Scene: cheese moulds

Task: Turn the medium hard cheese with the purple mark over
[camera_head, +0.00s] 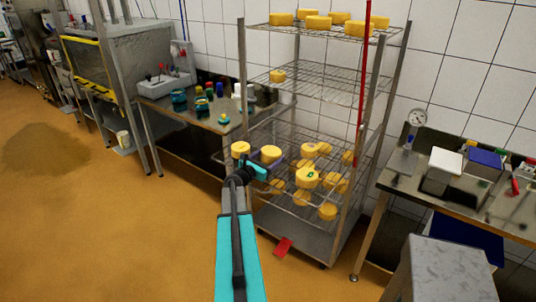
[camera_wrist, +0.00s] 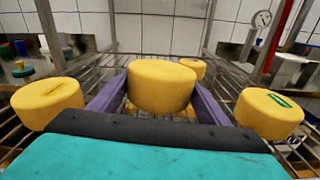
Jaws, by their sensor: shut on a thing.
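My gripper (camera_head: 267,163) is at the front of the wire rack, at the height of its middle shelf. In the wrist view its two purple fingers (camera_wrist: 154,98) lie on either side of a round yellow cheese (camera_wrist: 160,84) and are shut on it. That cheese also shows in the head view (camera_head: 271,152). It looks upright, with its flat face up. I make out no purple mark on it in the wrist view. Its underside and lower sides are hidden, and I cannot tell whether it touches the shelf.
A yellow cheese with a yellowish mark (camera_wrist: 47,101) stands close on the left, and one with a green mark (camera_wrist: 268,112) on the right. Another (camera_wrist: 194,68) is behind. Rack posts (camera_head: 243,75) rise at the corners. A side table (camera_head: 205,112) stands left.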

